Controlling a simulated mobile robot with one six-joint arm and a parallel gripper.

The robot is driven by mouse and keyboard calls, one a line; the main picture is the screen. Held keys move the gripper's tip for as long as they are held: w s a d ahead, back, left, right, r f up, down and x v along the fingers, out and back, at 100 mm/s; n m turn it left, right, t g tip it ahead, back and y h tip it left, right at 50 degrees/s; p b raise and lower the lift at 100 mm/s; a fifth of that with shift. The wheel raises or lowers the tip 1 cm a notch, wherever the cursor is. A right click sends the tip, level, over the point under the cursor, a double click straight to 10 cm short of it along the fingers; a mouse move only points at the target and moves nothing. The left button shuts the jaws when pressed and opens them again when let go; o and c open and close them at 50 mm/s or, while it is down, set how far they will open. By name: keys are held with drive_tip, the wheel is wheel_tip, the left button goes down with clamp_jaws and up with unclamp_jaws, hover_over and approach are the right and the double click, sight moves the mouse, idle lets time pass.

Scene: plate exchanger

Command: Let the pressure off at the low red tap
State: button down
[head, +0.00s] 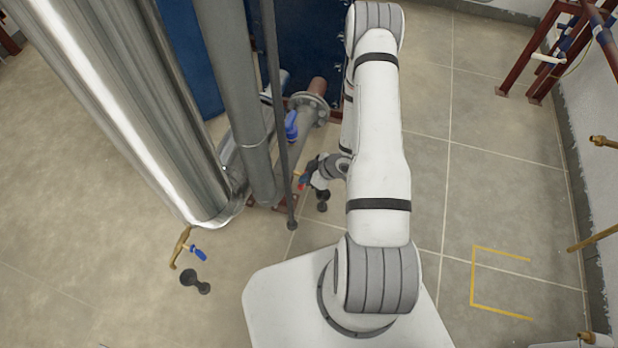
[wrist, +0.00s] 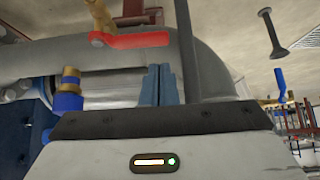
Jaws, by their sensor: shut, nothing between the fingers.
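The red tap shows in the wrist view as a flat red lever (wrist: 130,40) on a brass body (wrist: 101,14). The lever runs roughly sideways across the upper middle. My gripper (wrist: 161,70) has its two bluish fingers together, just below the lever's right part in the picture. A gap shows between fingertips and lever, and nothing is held. In the head view my gripper (head: 311,172) is low beside the pipes, and a small bit of the red lever (head: 301,184) shows by it. The rest of the tap is mostly hidden there.
A thin grey vertical rod (wrist: 185,45) stands close to my fingers' right. A blue-and-brass fitting (wrist: 68,92) is left. The tiled floor (head: 480,190) on the right is clear.

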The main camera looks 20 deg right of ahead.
sight(299, 185)
drive_tip(key=b+x, duration=0.1)
drive_tip(key=x, duration=0.3)
drive_tip(key=shift+f, duration=0.15)
drive_tip(key=shift+a, duration=0.25)
drive_tip(key=shift+d+n+p, duration=0.1)
drive_tip(key=shift+n+p, duration=0.2)
